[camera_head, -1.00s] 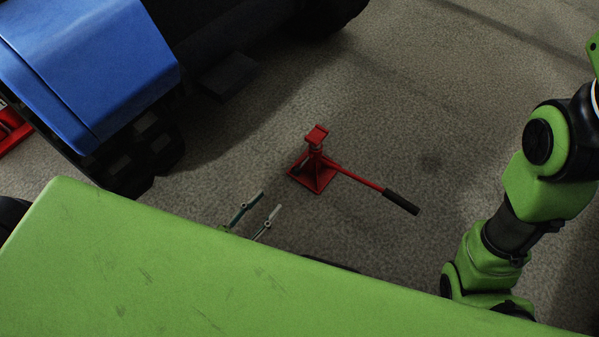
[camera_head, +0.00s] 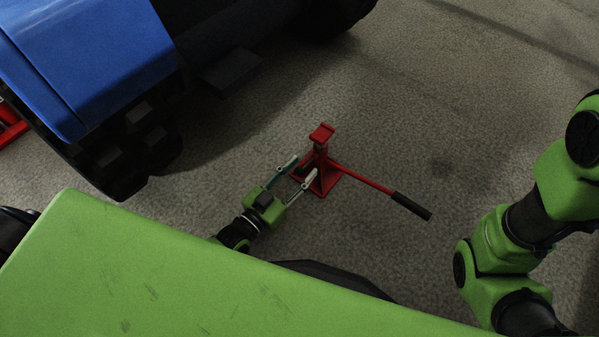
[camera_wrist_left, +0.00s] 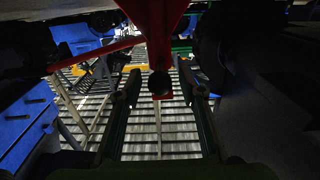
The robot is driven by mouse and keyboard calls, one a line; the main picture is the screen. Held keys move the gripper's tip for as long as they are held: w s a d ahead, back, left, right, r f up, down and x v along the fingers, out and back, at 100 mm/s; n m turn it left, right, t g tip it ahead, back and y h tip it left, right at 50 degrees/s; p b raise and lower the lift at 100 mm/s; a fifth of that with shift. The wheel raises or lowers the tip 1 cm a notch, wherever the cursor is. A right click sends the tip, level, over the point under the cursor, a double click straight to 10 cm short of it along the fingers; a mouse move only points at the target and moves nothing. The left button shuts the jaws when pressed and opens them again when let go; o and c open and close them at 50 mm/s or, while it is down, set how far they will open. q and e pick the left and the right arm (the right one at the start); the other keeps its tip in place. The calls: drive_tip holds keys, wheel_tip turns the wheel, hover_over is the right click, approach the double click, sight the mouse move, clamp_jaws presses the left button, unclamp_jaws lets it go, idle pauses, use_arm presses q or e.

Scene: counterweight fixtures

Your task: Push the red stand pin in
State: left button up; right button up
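The red stand (camera_head: 325,178) stands upright on the floor, with a red bar and black grip (camera_head: 411,206) reaching right. My left gripper (camera_head: 305,167) is open at its near-left side, with its fingertips close to the stand's body. In the left wrist view the red stand (camera_wrist_left: 155,22) fills the top middle. A dark round end (camera_wrist_left: 160,83), probably the pin, shows between the two open fingers of my left gripper (camera_wrist_left: 160,92), apart from both. How deep the pin sits cannot be told. My right arm shows at the right, but its gripper is out of view.
A blue vehicle (camera_head: 85,60) with dark wheels stands at upper left, with another red object (camera_head: 10,128) at the left edge. The grey floor (camera_head: 460,110) right of the stand is clear. The wrist view shows blue furniture (camera_wrist_left: 25,115) at left.

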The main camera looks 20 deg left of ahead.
use_arm(q)
clamp_jaws()
drive_tip(key=shift+x, duration=1.8)
unclamp_jaws()
drive_tip(key=shift+d, duration=0.1)
approach(302, 169)
drive_tip(key=shift+w+f, duration=0.55)
drive_tip(key=shift+w, duration=0.1)
